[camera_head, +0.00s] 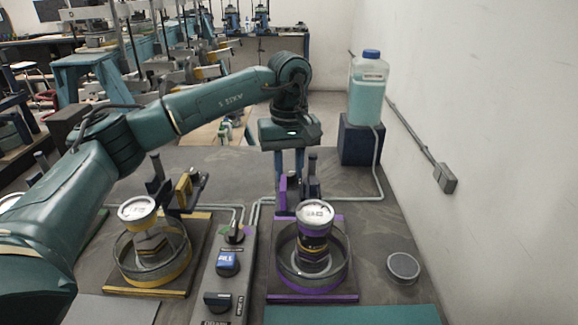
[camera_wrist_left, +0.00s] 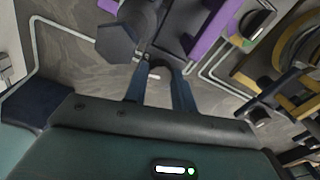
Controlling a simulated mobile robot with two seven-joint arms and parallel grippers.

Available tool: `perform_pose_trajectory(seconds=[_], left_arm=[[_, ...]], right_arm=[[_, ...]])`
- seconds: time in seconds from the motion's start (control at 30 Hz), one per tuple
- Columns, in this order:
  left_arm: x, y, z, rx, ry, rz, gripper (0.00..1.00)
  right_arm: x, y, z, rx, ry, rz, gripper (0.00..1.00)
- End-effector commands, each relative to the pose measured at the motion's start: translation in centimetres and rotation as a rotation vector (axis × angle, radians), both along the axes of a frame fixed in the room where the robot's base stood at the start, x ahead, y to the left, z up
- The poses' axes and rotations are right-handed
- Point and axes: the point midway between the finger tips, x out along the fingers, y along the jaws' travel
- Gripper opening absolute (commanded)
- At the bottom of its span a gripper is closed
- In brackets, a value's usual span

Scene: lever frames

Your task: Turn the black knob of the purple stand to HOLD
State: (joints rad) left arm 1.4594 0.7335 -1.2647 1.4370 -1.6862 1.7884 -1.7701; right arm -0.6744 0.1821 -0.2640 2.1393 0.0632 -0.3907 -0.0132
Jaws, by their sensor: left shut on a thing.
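The purple stand (camera_head: 312,297) is right of centre on the table, with a purple-rimmed dish and a white-capped piece over it. Its purple upright (camera_head: 283,192) and dark parts rise at its back; the upright also shows in the left wrist view (camera_wrist_left: 207,32). My left gripper (camera_head: 290,182) points down behind the stand. In the left wrist view its blue fingers (camera_wrist_left: 158,68) are shut on a dark part at the back of the stand, which appears to be the black knob. The fingers hide much of it. The HOLD mark and the knob's setting cannot be read. My right gripper is not in view.
A yellow stand (camera_head: 145,291) is at left. A grey control box (camera_head: 238,285) with a blue switch stands between the stands. A bottle (camera_head: 368,90) sits on a dark blue block (camera_head: 360,145) behind. Pipes run along the table. A round lid (camera_head: 403,267) lies right; a wall bounds that side.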

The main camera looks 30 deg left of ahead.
Motion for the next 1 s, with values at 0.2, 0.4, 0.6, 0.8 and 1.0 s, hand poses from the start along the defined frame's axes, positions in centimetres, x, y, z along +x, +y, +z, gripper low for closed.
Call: perform_pose_trajectory(seconds=[0.2, 0.4, 0.6, 0.8, 1.0], left_arm=[[0.1, 0.0, 0.2, -0.002, -0.003, 0.0, 0.03], [0.0, 0.0, 0.1, -0.002, -0.003, 0.001, 0.34], [0.0, 0.0, 0.1, -0.002, -0.001, 0.001, 0.35], [0.1, 0.0, 1.3, -0.002, -0.003, 0.002, 0.35], [0.1, -0.1, 5.5, -0.003, -0.007, 0.001, 0.35]], right_arm=[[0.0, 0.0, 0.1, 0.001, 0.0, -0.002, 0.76], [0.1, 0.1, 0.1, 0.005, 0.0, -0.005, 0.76], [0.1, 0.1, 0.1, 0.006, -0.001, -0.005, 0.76], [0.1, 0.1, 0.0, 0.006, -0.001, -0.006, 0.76], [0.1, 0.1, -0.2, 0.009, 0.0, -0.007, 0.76]])
